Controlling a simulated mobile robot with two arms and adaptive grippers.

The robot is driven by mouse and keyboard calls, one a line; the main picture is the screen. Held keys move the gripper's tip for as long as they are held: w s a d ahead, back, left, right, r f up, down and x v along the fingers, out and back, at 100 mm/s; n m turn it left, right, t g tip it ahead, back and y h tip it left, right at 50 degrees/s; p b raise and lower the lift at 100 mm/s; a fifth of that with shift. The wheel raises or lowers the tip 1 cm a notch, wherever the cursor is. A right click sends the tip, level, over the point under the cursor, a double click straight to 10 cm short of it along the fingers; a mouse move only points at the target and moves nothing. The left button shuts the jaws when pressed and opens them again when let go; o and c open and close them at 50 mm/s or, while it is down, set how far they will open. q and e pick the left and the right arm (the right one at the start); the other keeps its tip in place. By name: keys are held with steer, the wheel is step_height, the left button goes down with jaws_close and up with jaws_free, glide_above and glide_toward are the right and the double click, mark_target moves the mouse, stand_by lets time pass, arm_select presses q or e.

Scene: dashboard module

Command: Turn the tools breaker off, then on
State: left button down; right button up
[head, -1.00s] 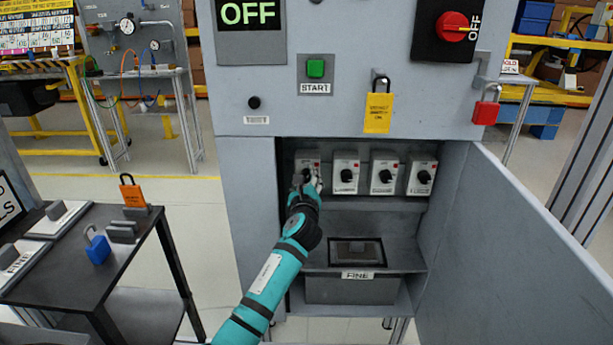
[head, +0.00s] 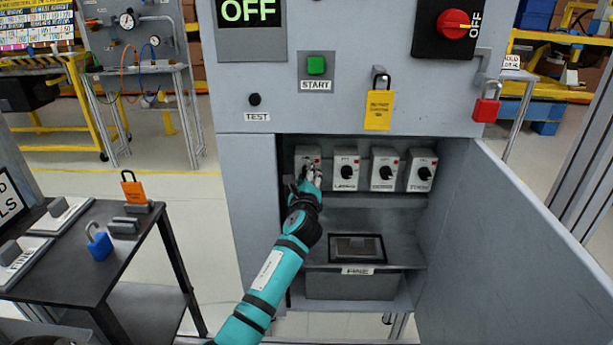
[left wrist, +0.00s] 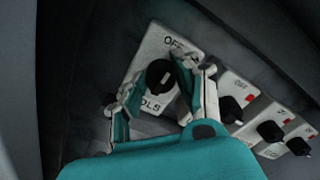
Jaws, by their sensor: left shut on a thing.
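The tools breaker (head: 305,155) is the leftmost of several white breaker boxes in the open cabinet. Its black knob (left wrist: 160,76) shows in the left wrist view, between "OFF" and a partly hidden label ending "OLS". My left gripper (head: 311,180) is at the front of this box and hides part of it. In the left wrist view the fingers of my left gripper (left wrist: 163,88) are on both sides of the knob, shut on it. The exact angle of the knob is hard to tell. My right gripper is not in view.
Other breakers (head: 383,170) stand close to the right. A shelf with a dark tray (head: 357,248) lies below. The open cabinet door (head: 520,235) bounds the right side. A black table (head: 75,265) with padlocks (head: 98,243) stands at the left.

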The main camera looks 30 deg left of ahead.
arm_select(q)
steer(key=c, duration=1)
jaws_free()
steer(key=shift+o, duration=0.2)
steer(key=shift+s, duration=0.1)
steer(key=v, duration=1.2)
steer(key=shift+a, duration=0.1)
